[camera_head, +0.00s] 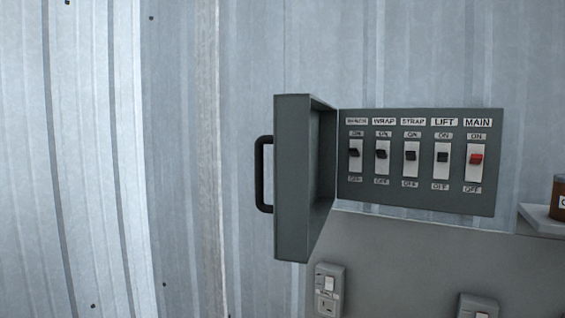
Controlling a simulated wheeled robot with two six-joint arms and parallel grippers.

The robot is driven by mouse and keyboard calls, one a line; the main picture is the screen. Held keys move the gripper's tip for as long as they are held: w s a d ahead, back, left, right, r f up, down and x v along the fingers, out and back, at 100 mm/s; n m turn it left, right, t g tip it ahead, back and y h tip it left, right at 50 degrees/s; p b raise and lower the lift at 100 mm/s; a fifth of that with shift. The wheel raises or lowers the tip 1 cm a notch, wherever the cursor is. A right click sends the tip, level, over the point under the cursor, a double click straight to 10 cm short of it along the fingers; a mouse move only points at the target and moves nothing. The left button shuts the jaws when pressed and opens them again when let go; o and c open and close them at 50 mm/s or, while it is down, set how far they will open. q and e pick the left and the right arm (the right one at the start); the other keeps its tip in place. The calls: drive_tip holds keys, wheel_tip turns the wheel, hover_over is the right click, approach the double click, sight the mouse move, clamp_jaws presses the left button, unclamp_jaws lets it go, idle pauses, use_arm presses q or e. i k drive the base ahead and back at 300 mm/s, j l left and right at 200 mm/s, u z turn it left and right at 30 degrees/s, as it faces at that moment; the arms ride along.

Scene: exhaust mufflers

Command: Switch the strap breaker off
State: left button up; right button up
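The strap breaker (411,156) is the middle switch of a row in the grey breaker panel (345,190), under a label reading STRAP. It has a black lever on a white plate, with ON marked above and OFF below. I cannot tell for sure which way its lever is set. The panel's door (292,180) stands open to the left, with a black handle (262,175) on its outer side. Neither of my grippers is in view.
To the left of the strap switch are the WRAP switch (382,154) and another black one (355,154). To the right are the LIFT switch (442,158) and the red MAIN switch (476,160). Two outlet boxes (329,289) (478,307) sit below. A shelf (540,218) holds a brown container (559,197).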

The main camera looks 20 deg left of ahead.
sight(410, 154)
drive_tip(key=i+j+z, duration=0.2)
drive_tip(key=j, duration=0.6)
drive_tip(key=j+z, duration=0.2)
drive_tip(key=j, duration=0.6)
